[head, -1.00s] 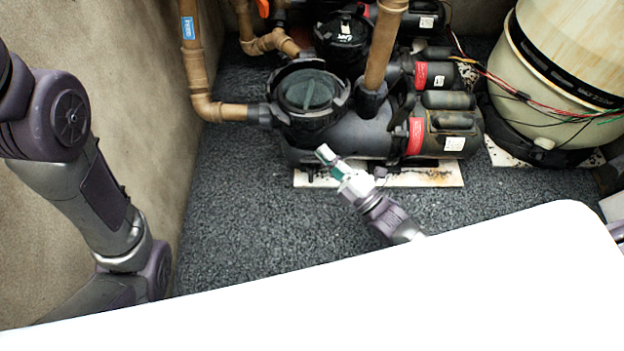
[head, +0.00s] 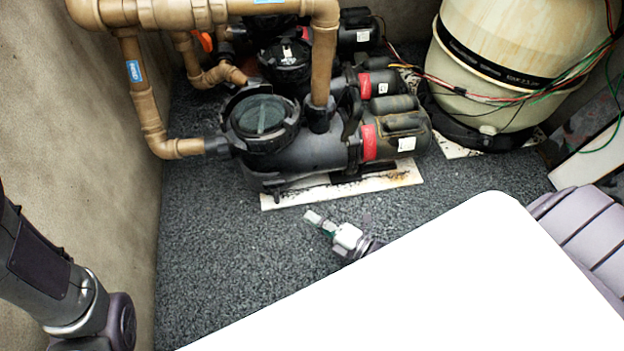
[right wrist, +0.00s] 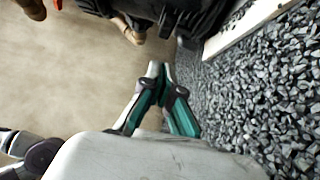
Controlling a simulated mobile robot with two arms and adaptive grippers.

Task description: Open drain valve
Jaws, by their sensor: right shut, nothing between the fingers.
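I cannot pick out a drain valve for certain in either view. A small orange part (head: 206,42), perhaps a handle, shows behind the brown pipes at the upper left in the head view. The front black pump (head: 315,150) stands on a pale slab, with a brown pipe joining it from the left. My right gripper (head: 313,217) is shut and empty, above the gravel in front of the slab. In the right wrist view its fingertips (right wrist: 159,70) are together, with dark pump parts beyond. Of my left arm only links show; its gripper is out of view.
A bare wall (head: 90,130) closes the left side. Brown pipes (head: 160,14) cross the top left. A beige tank (head: 510,50) with loose wires stands at the upper right. The gravel (head: 210,250) between wall and slab is clear.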

